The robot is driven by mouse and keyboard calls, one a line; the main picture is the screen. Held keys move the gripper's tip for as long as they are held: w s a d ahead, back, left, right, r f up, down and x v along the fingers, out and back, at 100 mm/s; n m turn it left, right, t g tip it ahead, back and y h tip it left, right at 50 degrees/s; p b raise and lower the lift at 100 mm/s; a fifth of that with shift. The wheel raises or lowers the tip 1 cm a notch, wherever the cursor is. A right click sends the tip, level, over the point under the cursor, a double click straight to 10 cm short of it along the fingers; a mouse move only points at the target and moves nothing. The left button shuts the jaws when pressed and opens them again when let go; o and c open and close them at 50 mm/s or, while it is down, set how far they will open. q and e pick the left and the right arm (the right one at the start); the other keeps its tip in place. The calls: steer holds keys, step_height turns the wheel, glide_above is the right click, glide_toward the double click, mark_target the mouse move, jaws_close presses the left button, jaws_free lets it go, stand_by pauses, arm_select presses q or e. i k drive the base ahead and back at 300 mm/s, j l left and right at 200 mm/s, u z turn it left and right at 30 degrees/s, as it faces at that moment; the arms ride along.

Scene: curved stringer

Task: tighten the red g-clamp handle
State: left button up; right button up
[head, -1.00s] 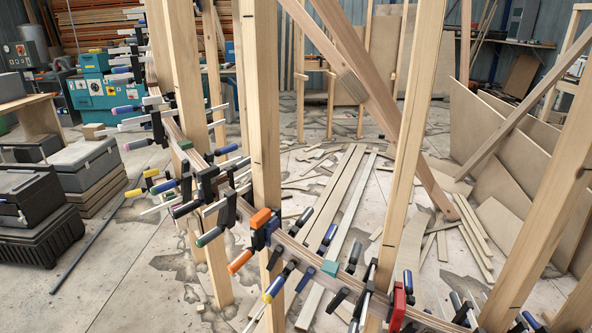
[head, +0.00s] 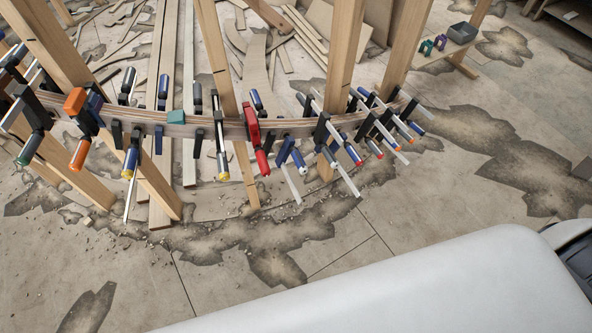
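The red g-clamp (head: 251,124) sits on the curved wooden stringer (head: 180,118), near the middle of the head view. Its red handle (head: 262,163) hangs below the stringer's near side, angled down to the right. An upright wooden post stands close to the clamp's left. Neither gripper shows in the head view, so nothing of mine is seen touching the clamp.
Several bar clamps with blue, black and yellow handles line the stringer; a dense group (head: 365,125) stands to the right. An orange clamp (head: 76,102) is at the left. Wooden posts rise behind. Patchy concrete floor is open in front. My white body part covers the lower right.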

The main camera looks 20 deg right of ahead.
mark_target(261, 162)
steer(key=z, duration=0.25)
steer(key=i+l+z, duration=0.15)
steer(key=l, duration=0.45)
steer(key=k+l+z, duration=0.1)
steer(key=l, duration=0.25)
steer(key=k+l+z, duration=0.1)
steer(key=l, duration=0.3)
steer(key=k, duration=0.05)
